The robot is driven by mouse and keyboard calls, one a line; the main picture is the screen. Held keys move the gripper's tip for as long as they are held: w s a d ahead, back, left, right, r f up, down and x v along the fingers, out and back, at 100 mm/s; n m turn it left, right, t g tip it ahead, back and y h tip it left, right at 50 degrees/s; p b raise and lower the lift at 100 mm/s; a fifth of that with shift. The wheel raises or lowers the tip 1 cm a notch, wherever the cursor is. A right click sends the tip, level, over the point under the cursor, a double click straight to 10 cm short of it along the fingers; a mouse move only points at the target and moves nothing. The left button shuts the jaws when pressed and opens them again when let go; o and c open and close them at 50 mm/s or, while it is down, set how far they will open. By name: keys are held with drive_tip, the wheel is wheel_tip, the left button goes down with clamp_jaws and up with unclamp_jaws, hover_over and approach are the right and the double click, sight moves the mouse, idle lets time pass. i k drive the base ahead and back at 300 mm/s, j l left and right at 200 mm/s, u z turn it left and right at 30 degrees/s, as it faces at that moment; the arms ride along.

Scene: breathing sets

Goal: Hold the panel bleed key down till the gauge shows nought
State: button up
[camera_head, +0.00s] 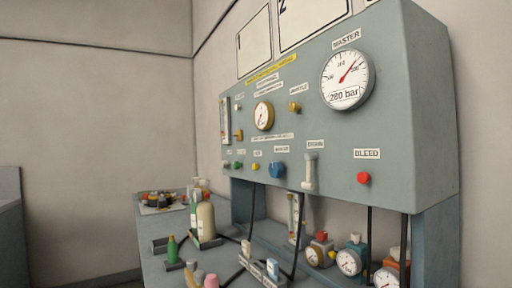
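A grey-green panel (300,150) stands on a bench against the wall. A red round key (363,178) sits low on its right side, under a label reading BLEED. The large white gauge (347,79) above it is labelled MASTER. Its red needle points up and to the right, and its face reads 280 bar. A smaller gauge (264,116) with a brass rim is on the panel's left part; its needle is too small to read. My gripper does not show in this view, and nothing touches the red key.
The bench (155,262) holds bottles, small blocks and a tray (160,208) of parts at its far end. Several regulators with dials (349,262) stand below the panel. Dark hoses hang in front of them. The panel's right corner juts out.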

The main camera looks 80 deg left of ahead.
sight(363, 178)
drive_tip(key=u, duration=1.85)
